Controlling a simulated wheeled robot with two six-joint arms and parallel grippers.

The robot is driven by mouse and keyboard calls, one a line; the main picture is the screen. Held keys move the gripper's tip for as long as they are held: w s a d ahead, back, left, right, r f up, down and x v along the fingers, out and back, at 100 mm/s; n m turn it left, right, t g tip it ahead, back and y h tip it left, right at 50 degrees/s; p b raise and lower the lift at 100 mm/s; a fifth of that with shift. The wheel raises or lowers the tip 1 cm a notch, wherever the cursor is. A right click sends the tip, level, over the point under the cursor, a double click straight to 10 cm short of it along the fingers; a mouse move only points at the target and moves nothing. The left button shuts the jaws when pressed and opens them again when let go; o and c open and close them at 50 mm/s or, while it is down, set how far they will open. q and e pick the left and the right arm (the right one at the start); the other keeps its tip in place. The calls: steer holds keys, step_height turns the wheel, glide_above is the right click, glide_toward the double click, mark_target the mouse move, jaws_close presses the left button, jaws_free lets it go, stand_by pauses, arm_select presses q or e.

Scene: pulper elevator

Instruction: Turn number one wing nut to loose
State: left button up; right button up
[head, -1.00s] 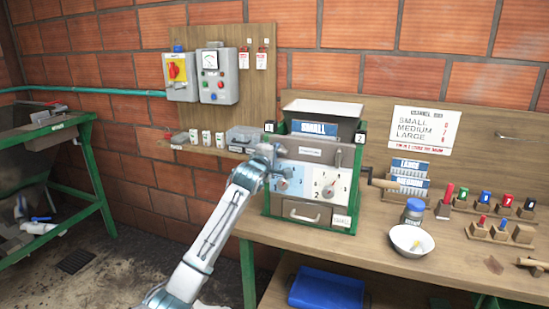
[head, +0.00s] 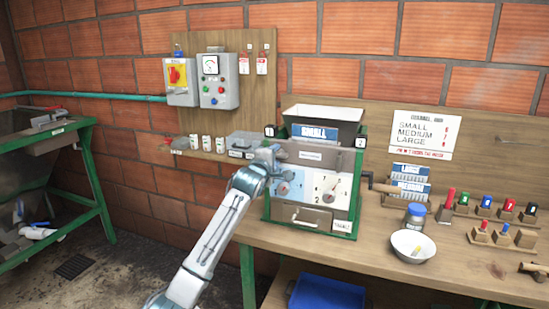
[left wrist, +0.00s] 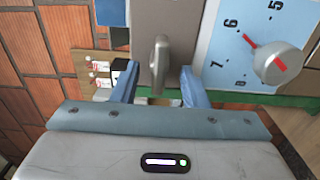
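The grey wing nut (left wrist: 159,65) shows in the left wrist view as an upright, narrow piece on the grey metal front of the machine. My left gripper (left wrist: 158,90) is open, with one blue finger on each side of the wing nut. A gap shows on both sides, so the fingers do not look closed on it. In the head view my left gripper (head: 275,156) is at the upper left of the machine front, below the black number 1 plate (head: 269,130), and it hides the wing nut. My right gripper is in neither view.
The machine (head: 312,157) has a left dial (head: 284,188), a right dial (head: 329,189) and a black number 2 plate (head: 360,141). The left dial's knob (left wrist: 277,63) is close to my right-hand finger in the wrist view. A white bowl (head: 410,245) stands on the bench.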

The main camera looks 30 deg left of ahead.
arm_select(q)
steer(key=b+v, duration=0.3)
steer(key=v, duration=0.8)
steer(key=shift+a, duration=0.1)
